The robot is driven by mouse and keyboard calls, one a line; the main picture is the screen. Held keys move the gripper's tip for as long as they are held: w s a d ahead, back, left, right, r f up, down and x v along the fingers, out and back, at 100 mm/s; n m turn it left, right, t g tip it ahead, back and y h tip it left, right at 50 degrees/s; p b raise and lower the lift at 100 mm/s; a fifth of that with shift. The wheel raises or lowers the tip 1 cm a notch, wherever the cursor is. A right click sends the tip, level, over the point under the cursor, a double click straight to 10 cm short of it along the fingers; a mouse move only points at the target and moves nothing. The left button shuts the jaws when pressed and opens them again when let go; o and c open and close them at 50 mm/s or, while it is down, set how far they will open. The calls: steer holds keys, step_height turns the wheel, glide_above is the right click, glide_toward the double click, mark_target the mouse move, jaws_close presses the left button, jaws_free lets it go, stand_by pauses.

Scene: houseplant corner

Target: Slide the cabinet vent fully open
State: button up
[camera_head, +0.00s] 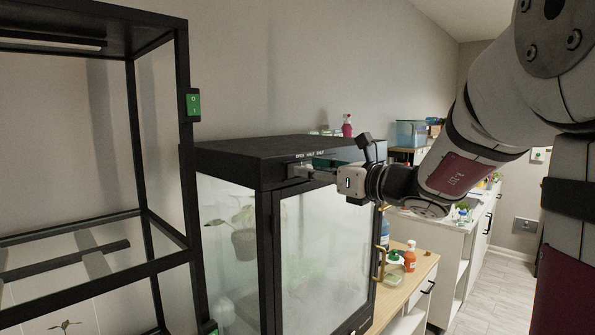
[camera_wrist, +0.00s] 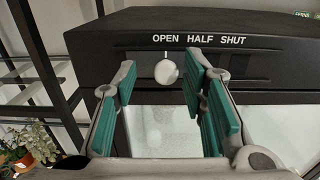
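The glass plant cabinet (camera_head: 240,235) has a black top with a front strip (camera_wrist: 270,47) lettered OPEN, HALF and SHUT. The vent's pale round knob (camera_wrist: 166,72) is under the word OPEN, just below a short white mark. My gripper (camera_head: 303,170) is at the cabinet's upper front edge. In the wrist view my gripper (camera_wrist: 161,80) is open, with green pads on either side of the knob. Gaps show between the knob and both pads. The vent opening itself cannot be made out.
A black open rack (camera_head: 188,185) with a green switch (camera_head: 193,104) stands left of the cabinet. A brass door handle (camera_head: 381,250) projects from the cabinet front below my arm. A wooden-topped unit (camera_head: 412,275) with bottles stands to the right. Floor (camera_head: 500,265) shows clear further right.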

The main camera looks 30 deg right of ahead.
steer(key=shift+s, duration=0.1)
steer(key=v, duration=1.1)
steer(key=shift+s+d, duration=0.15)
steer(key=shift+s, duration=0.25)
steer(key=s+a+f+n+g+y, duration=0.1)
steer(key=s+a+f+n+g, duration=0.4)
steer(key=a+n, duration=0.4)
steer(key=s+a+f+n+g, duration=0.2)
steer(key=a+f+n+g, duration=0.35)
steer(key=a, duration=0.45)
steer(key=s+d+f+n+h+b, duration=0.1)
steer(key=s+f+n+h, duration=0.5)
steer(key=n, duration=1.1)
steer(key=shift+s+d+g+h+b, duration=0.45)
steer(key=shift+s+h, duration=0.15)
steer(key=shift+s, duration=0.3)
